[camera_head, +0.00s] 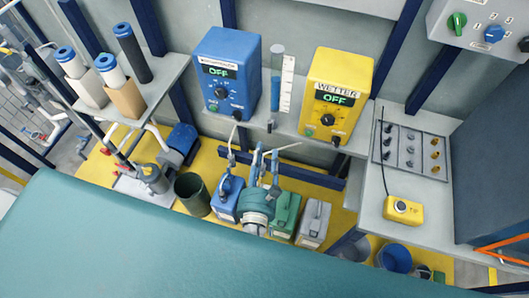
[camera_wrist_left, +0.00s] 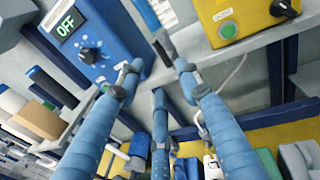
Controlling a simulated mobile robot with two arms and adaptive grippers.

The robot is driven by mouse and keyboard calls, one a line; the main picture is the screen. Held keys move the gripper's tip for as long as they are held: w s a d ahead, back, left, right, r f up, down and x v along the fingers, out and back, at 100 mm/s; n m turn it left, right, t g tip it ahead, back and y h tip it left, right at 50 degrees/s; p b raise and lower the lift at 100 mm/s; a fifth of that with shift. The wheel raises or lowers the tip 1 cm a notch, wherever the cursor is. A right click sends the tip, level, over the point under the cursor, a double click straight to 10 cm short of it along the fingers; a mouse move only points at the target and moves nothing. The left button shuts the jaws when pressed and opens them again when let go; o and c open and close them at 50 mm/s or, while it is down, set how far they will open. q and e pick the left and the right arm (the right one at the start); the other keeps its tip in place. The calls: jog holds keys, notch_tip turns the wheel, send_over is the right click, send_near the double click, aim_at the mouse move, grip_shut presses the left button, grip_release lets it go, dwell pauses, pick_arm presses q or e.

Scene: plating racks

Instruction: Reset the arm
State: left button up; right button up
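My left gripper (camera_head: 262,158) shows near the middle of the head view, over the lower floor area, with its blue fingers spread and nothing between them. In the left wrist view the gripper (camera_wrist_left: 160,68) has its long blue fingers apart, pointing toward the shelf. It is in front of the blue control box (camera_head: 228,72) and the yellow control box (camera_head: 336,92), and I see no contact with either. My right gripper is in neither view.
Blue, green and grey canisters (camera_head: 285,214) stand below the gripper beside a dark bin (camera_head: 192,193). A shelf (camera_head: 178,66) at left holds blue-capped filter cylinders. A side table (camera_head: 440,210) at right holds a yellow button box (camera_head: 403,209). A blue bucket (camera_head: 396,258) stands below.

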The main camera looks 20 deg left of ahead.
pick_arm(q)
jog(key=s+a+f+n+g+b, duration=0.1)
jog(key=s+a+f+n+g, duration=0.2)
jog(key=f, duration=0.7)
jog(key=s+a+f+n+g, duration=0.25)
jog(key=s+f+n, duration=0.2)
jog(key=f, duration=0.45)
jog(key=s+a+f+n+g+b, duration=0.1)
jog(key=s+a+f+n+g, duration=0.3)
jog(key=f, duration=0.6)
jog(key=s+f+n+g+h, duration=0.1)
jog(key=s+f+n+g, duration=0.1)
jog(key=s+f+n, duration=0.3)
jog(key=s+a+f+n+g+b, duration=0.1)
jog(key=s+f+n, duration=0.5)
jog(key=s, duration=0.7)
jog(key=s+f+n+g+h+b, duration=0.1)
jog(key=s+f+n+g, duration=0.2)
jog(key=s+f+n, duration=0.3)
jog(key=s+n, duration=0.3)
jog(key=shift+s+a+h, duration=0.15)
jog(key=shift+a+h, duration=0.15)
